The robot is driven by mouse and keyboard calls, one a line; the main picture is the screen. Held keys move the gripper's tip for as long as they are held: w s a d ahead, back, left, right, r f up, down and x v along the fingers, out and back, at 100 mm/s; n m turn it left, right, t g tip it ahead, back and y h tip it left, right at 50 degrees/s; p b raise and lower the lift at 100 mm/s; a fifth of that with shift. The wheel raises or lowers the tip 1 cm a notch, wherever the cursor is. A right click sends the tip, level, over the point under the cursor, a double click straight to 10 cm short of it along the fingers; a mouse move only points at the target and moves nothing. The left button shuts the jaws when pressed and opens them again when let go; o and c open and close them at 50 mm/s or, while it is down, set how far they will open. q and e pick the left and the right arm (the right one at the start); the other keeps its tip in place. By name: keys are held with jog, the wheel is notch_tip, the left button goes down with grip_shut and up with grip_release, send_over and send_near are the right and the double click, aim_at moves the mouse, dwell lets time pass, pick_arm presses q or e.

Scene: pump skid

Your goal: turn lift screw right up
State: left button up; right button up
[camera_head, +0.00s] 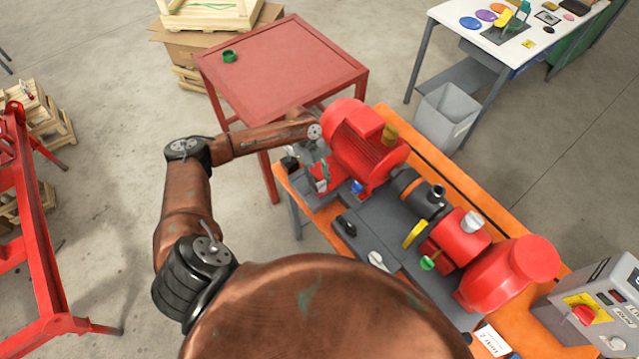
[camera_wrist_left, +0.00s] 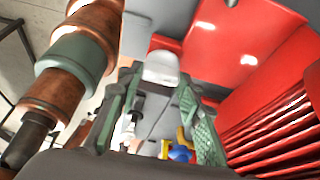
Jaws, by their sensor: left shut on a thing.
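My left gripper (camera_head: 320,177) is at the left end of the pump skid, close beside the red motor (camera_head: 368,145). In the left wrist view its green-padded fingers (camera_wrist_left: 160,100) stand on either side of a pale rounded head, which I take to be the lift screw (camera_wrist_left: 160,68). The gripper is shut on it. In the head view the screw is hidden by the gripper and wrist. How far it is turned cannot be told. A blue knob (camera_head: 357,187) sits just right of the gripper; it also shows in the left wrist view (camera_wrist_left: 180,153). My right gripper is not in view.
The red pump (camera_head: 510,275), a yellow handle (camera_head: 414,234) and a green knob (camera_head: 428,263) are farther right on the orange-edged skid. A red table (camera_head: 280,70) stands behind my left arm. A control box (camera_head: 595,305) is at the lower right.

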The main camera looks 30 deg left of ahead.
pick_arm(q)
jog(key=m+g+b, duration=0.1)
jog(key=m, duration=0.2)
jog(key=shift+w+f+m+y+b, duration=0.1)
jog(key=shift+w+m+y+b, duration=0.05)
jog(key=shift+m+y+b, duration=0.2)
jog(key=shift+m+g+y+b, duration=0.4)
jog(key=shift+m+b, duration=0.2)
jog(key=shift+m, duration=0.75)
jog(key=o, duration=1.2)
jog(key=shift+c, duration=0.2)
jog(key=shift+d, duration=0.1)
jog(key=v, duration=1.2)
jog(key=shift+w, duration=0.15)
